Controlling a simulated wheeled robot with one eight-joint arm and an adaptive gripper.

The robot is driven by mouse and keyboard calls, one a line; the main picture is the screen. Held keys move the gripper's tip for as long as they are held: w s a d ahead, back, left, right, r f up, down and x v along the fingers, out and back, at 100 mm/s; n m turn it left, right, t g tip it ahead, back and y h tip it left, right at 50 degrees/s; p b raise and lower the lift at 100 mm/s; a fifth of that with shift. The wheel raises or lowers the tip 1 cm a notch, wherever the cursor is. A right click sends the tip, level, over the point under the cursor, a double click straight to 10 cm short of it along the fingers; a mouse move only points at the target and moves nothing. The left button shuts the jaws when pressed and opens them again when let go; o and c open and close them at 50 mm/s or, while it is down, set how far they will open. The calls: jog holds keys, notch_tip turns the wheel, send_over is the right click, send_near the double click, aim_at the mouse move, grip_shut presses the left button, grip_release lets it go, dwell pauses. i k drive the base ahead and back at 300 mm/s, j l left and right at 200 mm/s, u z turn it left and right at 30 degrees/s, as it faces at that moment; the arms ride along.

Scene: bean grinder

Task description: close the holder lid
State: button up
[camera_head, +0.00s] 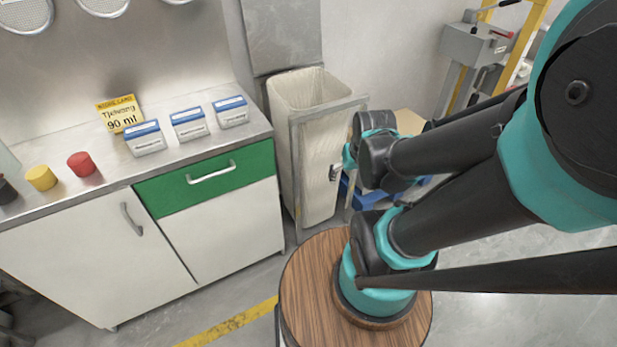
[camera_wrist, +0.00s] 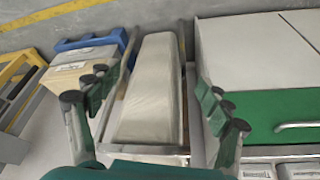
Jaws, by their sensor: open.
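A tall, cream-coloured bin-like holder (camera_head: 318,165) stands in a grey metal frame at the right end of the cabinet, and its top looks open. A grey metal panel (camera_head: 283,35) rises upright behind it; I cannot tell whether this is the lid. In the wrist view the holder's cream body (camera_wrist: 150,92) lies between the fingers of my gripper (camera_wrist: 155,95), which are spread wide with nothing between them. I cannot tell whether they touch its frame. In the head view my arm reaches in from the right, and my gripper is not clearly seen.
A steel counter (camera_head: 105,175) with blue-and-white boxes (camera_head: 188,122), a yellow sign (camera_head: 120,113) and coloured knobs stands left, above a green drawer (camera_head: 205,178). A yellow-and-grey stand (camera_head: 475,55) is at the back right. Grey floor (camera_head: 245,285) is open in front of the cabinet.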

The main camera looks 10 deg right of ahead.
aim_at(280, 33)
jog(key=i+l+u, duration=0.1)
jog(key=i+l, duration=0.6)
jog(key=l, duration=0.3)
jog(key=i+j+u, duration=0.05)
